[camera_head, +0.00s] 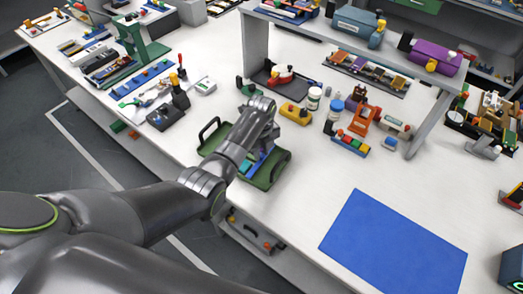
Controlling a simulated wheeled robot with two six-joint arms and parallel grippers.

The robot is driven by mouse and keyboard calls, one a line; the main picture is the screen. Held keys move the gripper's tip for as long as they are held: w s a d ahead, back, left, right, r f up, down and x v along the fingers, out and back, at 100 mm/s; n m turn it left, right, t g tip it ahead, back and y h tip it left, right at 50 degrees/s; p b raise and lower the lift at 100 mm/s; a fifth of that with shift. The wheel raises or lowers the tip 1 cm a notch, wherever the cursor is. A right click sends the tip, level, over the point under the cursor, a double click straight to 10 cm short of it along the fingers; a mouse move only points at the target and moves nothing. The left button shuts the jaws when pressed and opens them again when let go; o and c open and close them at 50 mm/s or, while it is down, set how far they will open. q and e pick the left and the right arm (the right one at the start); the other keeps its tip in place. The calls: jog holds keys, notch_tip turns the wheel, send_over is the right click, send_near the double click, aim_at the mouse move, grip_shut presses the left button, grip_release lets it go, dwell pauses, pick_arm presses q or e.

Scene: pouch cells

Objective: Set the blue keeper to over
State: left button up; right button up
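My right gripper is not in view.
A yellow block (296,113), white jars (313,98) and an orange fixture (362,119) stand right of the tray. A blue mat (393,245) lies bare at the front right. A grey shelf (256,48) stands behind. Tools crowd the bench's left part.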

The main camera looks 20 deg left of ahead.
pick_arm(q)
grip_shut()
jog(key=a, duration=0.3)
jog(key=shift+w, duration=0.35)
jog(key=shift+w+a, duration=0.1)
jog(key=shift+a, duration=0.1)
jog(key=o, duration=0.6)
grip_release()
jog(key=shift+o, duration=0.2)
